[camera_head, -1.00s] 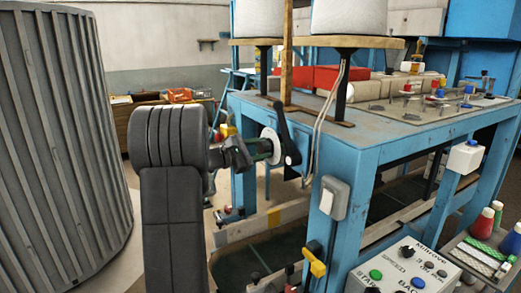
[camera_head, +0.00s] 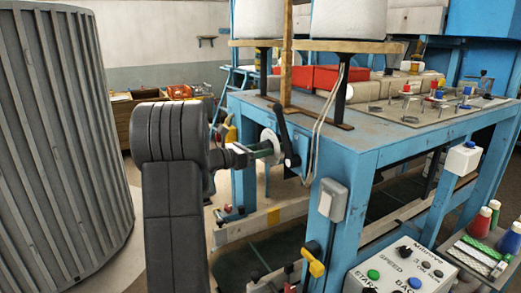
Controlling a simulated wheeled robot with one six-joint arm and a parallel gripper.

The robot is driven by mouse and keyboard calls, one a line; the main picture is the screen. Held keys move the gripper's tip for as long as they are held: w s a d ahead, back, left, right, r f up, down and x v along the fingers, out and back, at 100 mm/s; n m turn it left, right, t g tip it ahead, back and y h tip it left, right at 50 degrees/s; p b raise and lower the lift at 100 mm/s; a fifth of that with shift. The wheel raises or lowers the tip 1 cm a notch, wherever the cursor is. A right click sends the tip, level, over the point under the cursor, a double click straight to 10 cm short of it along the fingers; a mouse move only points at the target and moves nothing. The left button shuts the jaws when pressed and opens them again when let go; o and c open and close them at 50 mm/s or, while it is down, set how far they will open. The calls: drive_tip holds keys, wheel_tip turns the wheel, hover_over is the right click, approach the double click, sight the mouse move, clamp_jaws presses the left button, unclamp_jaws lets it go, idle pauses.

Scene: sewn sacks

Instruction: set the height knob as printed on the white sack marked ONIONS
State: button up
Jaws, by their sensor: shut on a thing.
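My gripper (camera_head: 262,153) reaches from the dark arm on the left to the near-left side of the blue machine table. It is shut on a small dark green knob, which the fingers partly hide. A pale round disc (camera_head: 269,139) stands just behind it, with a black lever (camera_head: 283,128) beside it at the table's corner. Any scale or marking on the knob is too small to read. No sack with the word ONIONS is readable in this view.
The blue table (camera_head: 345,157) fills the middle and right. A grey switch box (camera_head: 333,199), a yellow handle (camera_head: 316,267) and a control panel (camera_head: 392,268) are at its front. A large grey ribbed drum (camera_head: 60,150) stands at left.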

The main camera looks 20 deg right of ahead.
drive_tip(key=n, duration=0.3)
drive_tip(key=shift+n, duration=2)
drive_tip(key=o, duration=1)
drive_tip(key=shift+a, duration=0.15)
drive_tip(key=a+b, duration=0.1)
drive_tip(key=a, duration=0.3)
drive_tip(key=a+b, duration=0.1)
drive_tip(key=a, duration=0.4)
drive_tip(key=s+a+b, duration=0.1)
drive_tip(key=a, duration=0.3)
drive_tip(key=shift+s+a+r, duration=0.1)
drive_tip(key=shift+a+r, duration=0.15)
drive_tip(key=shift+a, duration=0.05)
drive_tip(key=shift+d, duration=0.1)
